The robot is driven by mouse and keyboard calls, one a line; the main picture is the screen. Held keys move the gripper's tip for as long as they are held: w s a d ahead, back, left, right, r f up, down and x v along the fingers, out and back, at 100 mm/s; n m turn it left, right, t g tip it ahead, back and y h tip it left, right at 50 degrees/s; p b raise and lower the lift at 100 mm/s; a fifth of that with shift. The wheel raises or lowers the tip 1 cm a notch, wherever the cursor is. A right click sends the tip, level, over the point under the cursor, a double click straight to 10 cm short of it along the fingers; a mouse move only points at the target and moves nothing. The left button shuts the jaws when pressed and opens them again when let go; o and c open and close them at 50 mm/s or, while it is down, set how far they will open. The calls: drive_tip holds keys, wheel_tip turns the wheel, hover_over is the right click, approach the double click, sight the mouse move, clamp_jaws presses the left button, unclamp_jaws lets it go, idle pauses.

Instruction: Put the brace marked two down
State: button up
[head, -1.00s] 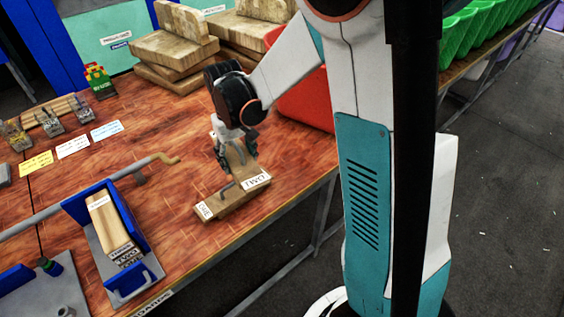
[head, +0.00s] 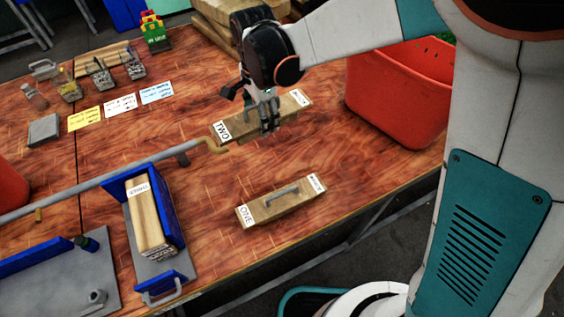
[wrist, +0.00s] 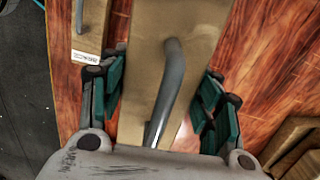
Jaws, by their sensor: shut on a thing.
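The brace marked TWO (head: 240,125) is a wooden bar with a white label at each end. It is in my gripper (head: 268,122), behind the other brace. I cannot tell whether its underside touches the table. In the wrist view, the brace (wrist: 160,70) with its grey metal handle (wrist: 170,85) lies between my teal-padded fingers (wrist: 165,105). The brace marked ONE (head: 300,200), also with a metal handle, lies on the table near its front edge. Its end shows in the wrist view (wrist: 90,30) at the upper left.
A red bin (head: 400,95) stands right of the held brace. A blue-walled press (head: 172,200) holding timber, and a long grey bar (head: 100,182) with a brass hook, are to the left. Wooden boards (head: 215,12) lie behind. Bare table lies between the braces.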

sight(260, 165)
drive_tip(key=shift+a+r+m, duration=0.1)
drive_tip(key=shift+a+m, duration=0.2)
drive_tip(key=shift+a, duration=0.65)
wheel_tip(260, 165, down, 20)
drive_tip(key=b, duration=0.5)
drive_tip(key=shift+b, duration=0.3)
drive_tip(key=o, duration=1.6)
drive_tip(key=shift+o, duration=0.2)
wheel_tip(260, 165, up, 12)
drive_tip(key=p, duration=0.4)
